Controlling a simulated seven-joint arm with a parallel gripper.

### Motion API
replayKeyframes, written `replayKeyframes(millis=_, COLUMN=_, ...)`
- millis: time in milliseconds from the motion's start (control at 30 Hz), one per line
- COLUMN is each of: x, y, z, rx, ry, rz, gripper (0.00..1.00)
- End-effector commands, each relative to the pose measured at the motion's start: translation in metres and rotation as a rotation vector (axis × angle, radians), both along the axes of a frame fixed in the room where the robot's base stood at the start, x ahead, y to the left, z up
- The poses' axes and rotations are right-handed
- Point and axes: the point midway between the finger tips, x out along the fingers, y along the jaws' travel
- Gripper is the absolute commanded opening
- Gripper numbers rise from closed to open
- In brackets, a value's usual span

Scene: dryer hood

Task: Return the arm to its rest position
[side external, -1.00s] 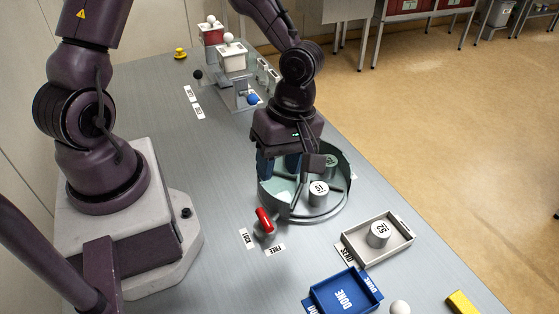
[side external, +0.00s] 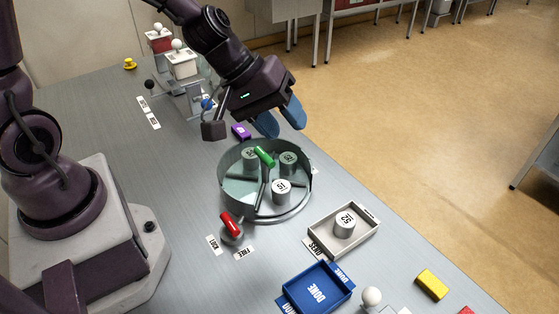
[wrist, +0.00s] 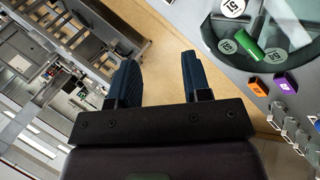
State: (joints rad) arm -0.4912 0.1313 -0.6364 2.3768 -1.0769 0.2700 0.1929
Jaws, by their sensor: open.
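My gripper (side external: 280,118) is raised behind the round drum (side external: 308,195), beyond the table's far right edge. Its two blue fingers are apart with nothing between them; the gap also shows in the wrist view (wrist: 160,78). The drum is open-topped with dividers inside. It holds several grey numbered cylinders, one of them marked 15 (side external: 281,190). A green piece (side external: 264,156) lies tilted in the drum among the cylinders, and it also shows in the wrist view (wrist: 249,47).
A red-handled lever (side external: 230,222) stands before the drum. A grey tray (side external: 318,250) holds a cylinder marked 52 (side external: 344,222). A blue DONE tray (side external: 312,290), yellow block (side external: 432,284) and purple block (side external: 241,131) sit on the table. White-knobbed boxes (side external: 181,65) stand at the back.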

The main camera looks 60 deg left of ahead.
Motion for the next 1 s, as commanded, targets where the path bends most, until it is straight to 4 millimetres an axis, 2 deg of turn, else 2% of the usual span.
replayKeyframes(millis=133, x=-0.042, y=0.017, z=0.027, rx=0.181, ry=0.012, rz=-0.264, gripper=0.44)
replayKeyframes(millis=200, x=-0.065, y=0.033, z=0.040, rx=0.287, ry=0.036, rz=-0.359, gripper=0.44)
replayKeyframes(millis=300, x=-0.097, y=0.061, z=0.062, rx=0.448, ry=0.066, rz=-0.449, gripper=0.44)
replayKeyframes(millis=433, x=-0.128, y=0.092, z=0.089, rx=0.611, ry=0.049, rz=-0.495, gripper=0.44)
replayKeyframes(millis=533, x=-0.137, y=0.102, z=0.107, rx=0.674, ry=-0.024, rz=-0.498, gripper=0.44)
replayKeyframes(millis=700, x=-0.142, y=0.098, z=0.125, rx=0.675, ry=-0.130, rz=-0.495, gripper=0.44)
replayKeyframes(millis=1000, x=-0.142, y=0.094, z=0.126, rx=0.677, ry=-0.142, rz=-0.511, gripper=0.44)
